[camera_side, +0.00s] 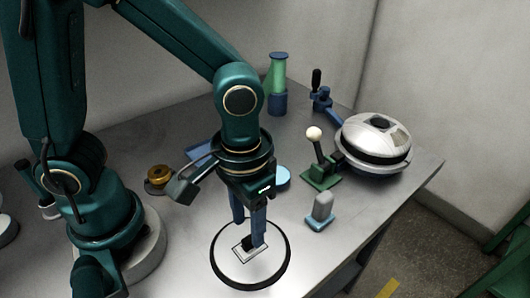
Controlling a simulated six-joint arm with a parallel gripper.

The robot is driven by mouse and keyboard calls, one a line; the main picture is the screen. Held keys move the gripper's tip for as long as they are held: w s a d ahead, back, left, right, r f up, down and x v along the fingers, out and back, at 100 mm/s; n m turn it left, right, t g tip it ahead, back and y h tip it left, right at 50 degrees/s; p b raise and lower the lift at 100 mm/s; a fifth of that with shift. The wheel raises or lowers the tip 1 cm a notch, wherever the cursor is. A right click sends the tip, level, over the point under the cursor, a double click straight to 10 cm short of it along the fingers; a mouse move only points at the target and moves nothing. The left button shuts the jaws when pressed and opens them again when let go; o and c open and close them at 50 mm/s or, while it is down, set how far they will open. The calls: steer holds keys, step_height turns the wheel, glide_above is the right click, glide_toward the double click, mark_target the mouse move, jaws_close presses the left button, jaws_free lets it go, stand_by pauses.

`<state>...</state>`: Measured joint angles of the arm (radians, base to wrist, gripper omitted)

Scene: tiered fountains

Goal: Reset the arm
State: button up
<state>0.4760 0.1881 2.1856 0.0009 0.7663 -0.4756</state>
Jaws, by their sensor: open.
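My gripper (249,234) points down over a round white plate with a black rim (223,268) at the front middle of the table. Its two blue fingers are apart. A small pale rectangular piece with a dark centre (245,250) lies on the plate right below the fingertips. I cannot tell whether the fingers touch it. My teal arm reaches in from the upper left, bent down at the wrist.
Behind stand a green-blue cylinder (278,82) and a blue crank (322,98). A brass knob (159,177) sits left.

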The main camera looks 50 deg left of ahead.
steer(key=shift+r, duration=0.85)
steer(key=s+a+r+t, duration=0.1)
steer(key=a+r+t, duration=0.4)
steer(key=a+r, duration=0.3)
steer(key=shift+s+a+r+t, duration=0.15)
steer(key=shift+s+a+t, duration=0.15)
steer(key=shift+a, duration=0.45)
